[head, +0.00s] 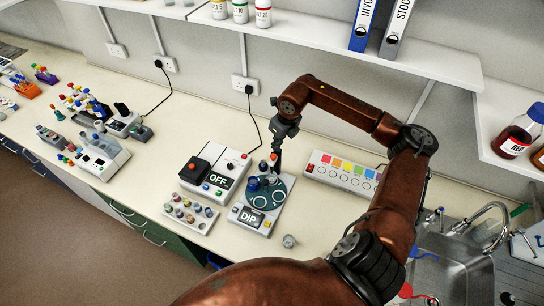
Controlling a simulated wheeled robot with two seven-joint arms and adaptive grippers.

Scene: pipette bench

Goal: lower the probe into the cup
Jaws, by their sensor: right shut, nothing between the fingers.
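A grey device marked DIP (250,216) stands on the bench, with a dark green round plate (279,190) on top. Blue and red-topped parts stand on the plate; which of them is the probe or the cup is too small to tell. A small grey cup-like piece (289,241) stands on the bench to the right of the device. My right gripper (276,165) points down at the back of the round plate, close to a red-topped part. It is shut and empty; whether it touches that part I cannot tell. My left gripper is out of view.
A white box reading OFF (216,182) stands left of the device, with a rack of small vials (190,213) in front. A box with coloured squares (342,174) lies to the right. A sink (445,265) is at the lower right. A shelf (300,32) runs above.

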